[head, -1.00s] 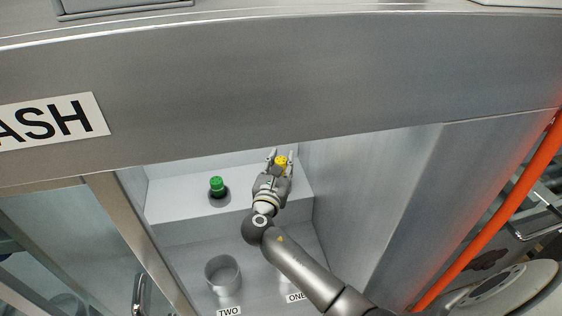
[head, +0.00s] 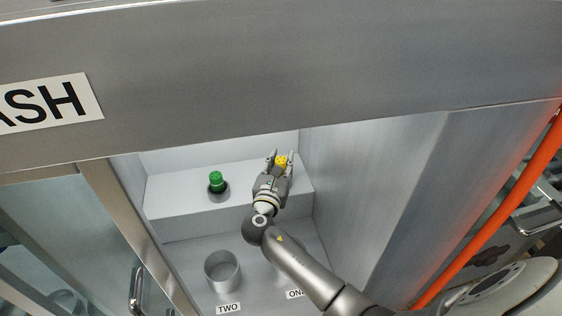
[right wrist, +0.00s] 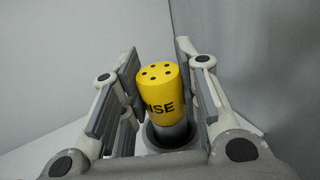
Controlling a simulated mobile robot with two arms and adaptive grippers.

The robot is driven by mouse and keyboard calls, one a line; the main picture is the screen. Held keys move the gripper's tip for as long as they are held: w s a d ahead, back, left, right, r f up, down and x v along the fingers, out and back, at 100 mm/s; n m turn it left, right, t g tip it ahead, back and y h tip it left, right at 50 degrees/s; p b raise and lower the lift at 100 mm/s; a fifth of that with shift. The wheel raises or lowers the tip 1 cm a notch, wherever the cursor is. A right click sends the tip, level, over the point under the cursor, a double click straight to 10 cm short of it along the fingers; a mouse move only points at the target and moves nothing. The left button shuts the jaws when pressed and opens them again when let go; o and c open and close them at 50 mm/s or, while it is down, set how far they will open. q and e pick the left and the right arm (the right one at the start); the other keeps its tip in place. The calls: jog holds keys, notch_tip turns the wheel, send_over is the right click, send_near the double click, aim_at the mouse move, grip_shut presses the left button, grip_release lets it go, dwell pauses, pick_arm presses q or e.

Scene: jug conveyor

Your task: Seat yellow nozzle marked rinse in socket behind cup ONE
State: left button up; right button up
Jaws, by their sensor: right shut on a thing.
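The yellow nozzle (head: 281,161) is at the back right, above the raised shelf. My right gripper (head: 281,158) is shut on it. In the right wrist view the nozzle (right wrist: 160,88) has a flat top with dark holes, and the letters "NSE" show on its side. Its grey lower part overlaps the round socket (right wrist: 150,136); how deep it sits cannot be told. It leans slightly in that view. The label ONE (head: 294,294) shows at the front right; its cup is mostly hidden behind my right arm. My left gripper is not in view.
A green nozzle (head: 216,180) stands in a socket on the shelf (head: 175,200), left of my gripper. Cup TWO (head: 222,270) stands in front of it. A wall (head: 350,180) rises close on the right, and a metal hood (head: 300,80) crosses above.

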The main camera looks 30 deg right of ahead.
jog(key=shift+f+b, duration=0.55)
jog(key=shift+f, duration=0.35)
jog(key=o, duration=1.2)
jog(key=shift+c, duration=0.2)
jog(key=v, duration=1.2)
jog(key=shift+s, duration=0.1)
